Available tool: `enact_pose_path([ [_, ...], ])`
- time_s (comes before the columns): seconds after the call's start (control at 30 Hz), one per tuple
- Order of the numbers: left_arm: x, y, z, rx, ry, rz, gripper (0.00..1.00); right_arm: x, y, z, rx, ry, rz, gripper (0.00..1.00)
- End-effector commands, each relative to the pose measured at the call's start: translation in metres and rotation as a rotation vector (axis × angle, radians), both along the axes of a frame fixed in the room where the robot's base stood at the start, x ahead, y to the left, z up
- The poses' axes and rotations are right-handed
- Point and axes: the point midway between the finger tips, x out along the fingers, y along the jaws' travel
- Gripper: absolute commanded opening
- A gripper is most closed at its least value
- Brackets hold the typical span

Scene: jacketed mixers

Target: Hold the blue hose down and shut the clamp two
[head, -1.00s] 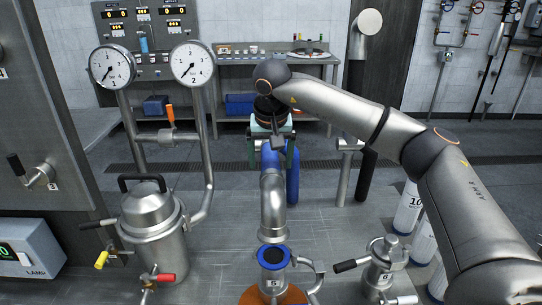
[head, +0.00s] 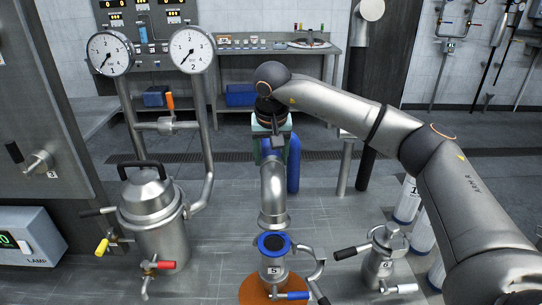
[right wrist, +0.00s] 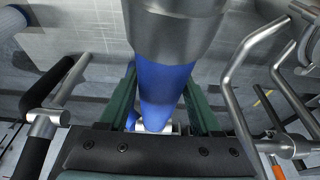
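The blue hose (head: 293,165) ends in a bent metal pipe (head: 273,195) above the blue-ringed port marked 5 (head: 273,272). The hose also shows in the right wrist view (right wrist: 163,88). My right gripper (head: 272,148) is at the hose's top bend. A metal lever clamp (head: 314,256) sits beside port 5. I cannot read which clamp is number two. My left gripper is out of view.
A lidded metal vessel (head: 152,215) with red and yellow handles stands left, below two gauges (head: 192,50). A smaller fitting marked 6 (head: 382,262) with a black-handled lever stands right of port 5. White numbered cylinders (head: 408,202) stand by my right arm.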

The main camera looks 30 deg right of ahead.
Motion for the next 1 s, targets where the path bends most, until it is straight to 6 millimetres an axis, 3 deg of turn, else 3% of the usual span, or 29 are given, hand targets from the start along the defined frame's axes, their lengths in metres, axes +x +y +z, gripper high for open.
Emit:
enact_pose_path([
  [0.07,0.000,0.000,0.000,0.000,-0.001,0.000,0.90,0.000,0.000,0.000,0.000,0.000,0.000,0.55],
  [0.47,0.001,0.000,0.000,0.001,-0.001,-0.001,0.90,0.000,0.000,0.000,0.000,0.000,0.000,0.10],
  [1.0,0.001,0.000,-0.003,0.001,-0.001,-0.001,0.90,0.000,0.000,-0.012,0.000,0.002,0.001,0.08],
])
